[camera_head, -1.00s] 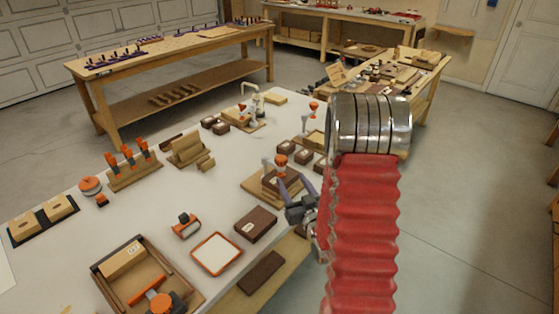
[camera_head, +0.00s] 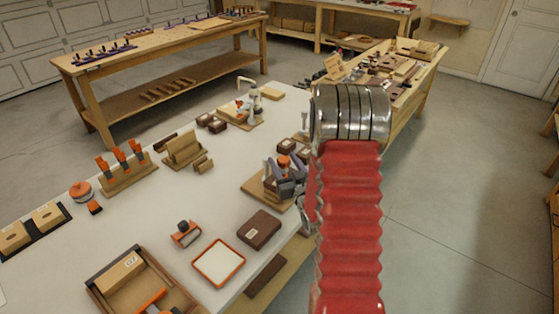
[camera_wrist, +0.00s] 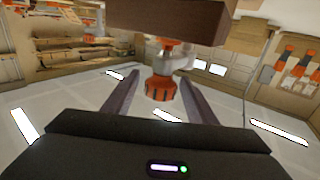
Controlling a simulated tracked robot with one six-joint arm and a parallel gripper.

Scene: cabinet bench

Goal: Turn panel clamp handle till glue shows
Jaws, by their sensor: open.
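The panel clamp has an orange handle (camera_head: 287,146) and stands on a wooden base (camera_head: 262,193) near the bench's right edge. Brown wood and my gripper hide part of it in the head view. My gripper (camera_head: 284,172) is right at this clamp, its grey fingers raised in front of the brown wood. In the wrist view an orange ribbed handle (camera_wrist: 160,88) on a pale grey clamp body lies between the two open fingers of my gripper (camera_wrist: 160,84). Gaps show on both sides of the handle. A dark brown block (camera_wrist: 170,20) fills the top. No glue can be made out.
A brown box (camera_head: 260,229) and an orange-rimmed white tray (camera_head: 218,263) lie in front of the clamp. A second clamp fixture (camera_head: 240,108) stands further back. Small brown boxes (camera_head: 210,123) lie near it.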

